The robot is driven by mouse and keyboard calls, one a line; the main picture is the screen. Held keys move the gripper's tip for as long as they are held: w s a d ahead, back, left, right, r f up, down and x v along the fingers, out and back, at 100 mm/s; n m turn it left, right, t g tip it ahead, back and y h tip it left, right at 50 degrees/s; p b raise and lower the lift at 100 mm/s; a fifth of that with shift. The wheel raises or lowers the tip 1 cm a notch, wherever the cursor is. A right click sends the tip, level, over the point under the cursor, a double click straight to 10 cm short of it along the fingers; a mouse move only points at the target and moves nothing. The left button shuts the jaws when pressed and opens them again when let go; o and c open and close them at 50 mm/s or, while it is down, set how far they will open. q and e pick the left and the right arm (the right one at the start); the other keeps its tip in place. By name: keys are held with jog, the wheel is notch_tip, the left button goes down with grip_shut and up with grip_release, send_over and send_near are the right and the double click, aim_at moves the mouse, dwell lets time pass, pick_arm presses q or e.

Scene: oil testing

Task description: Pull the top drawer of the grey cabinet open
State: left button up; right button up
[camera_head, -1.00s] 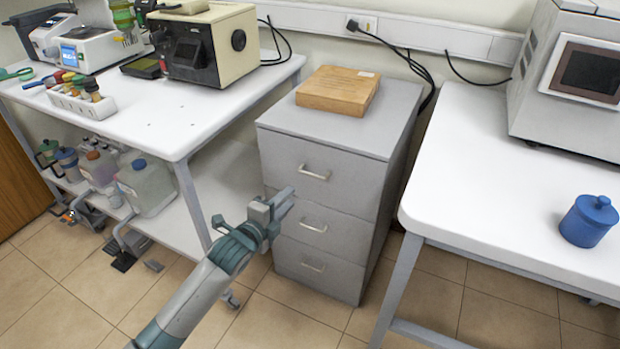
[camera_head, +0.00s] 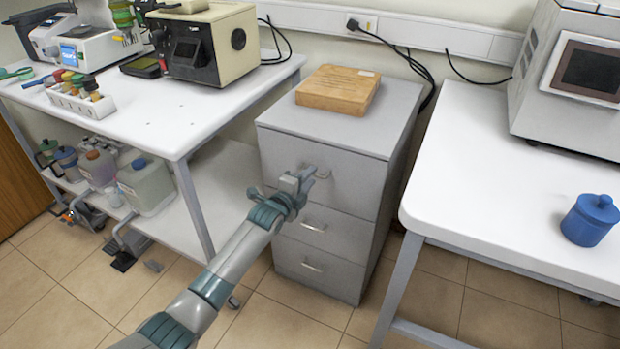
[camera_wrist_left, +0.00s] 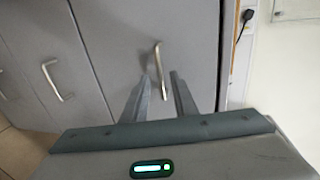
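The grey cabinet (camera_head: 375,128) stands between two white benches, with three drawers that look shut. The top drawer (camera_head: 345,175) has a silver bar handle (camera_head: 322,174), partly behind my left gripper in the head view. My left gripper (camera_head: 304,175) is at that handle, in front of the top drawer. In the left wrist view its two fingers (camera_wrist_left: 160,90) are apart, and the top handle (camera_wrist_left: 160,70) shows between and beyond the tips. I cannot tell whether they touch it. My right gripper is not in view.
A wooden box (camera_head: 338,90) lies on the cabinet top. The left bench (camera_head: 165,125) carries instruments and bottles. The right bench (camera_head: 480,190) holds a blue jar (camera_head: 590,220) and a large machine (camera_head: 575,75). Tiled floor lies open in front of the cabinet.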

pick_arm(q)
jog(key=shift+w+d+f, duration=0.1)
jog(key=shift+w+d, duration=0.05)
jog(key=shift+w, duration=0.25)
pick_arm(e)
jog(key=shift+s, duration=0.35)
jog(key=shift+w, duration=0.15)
pick_arm(q)
grip_shut()
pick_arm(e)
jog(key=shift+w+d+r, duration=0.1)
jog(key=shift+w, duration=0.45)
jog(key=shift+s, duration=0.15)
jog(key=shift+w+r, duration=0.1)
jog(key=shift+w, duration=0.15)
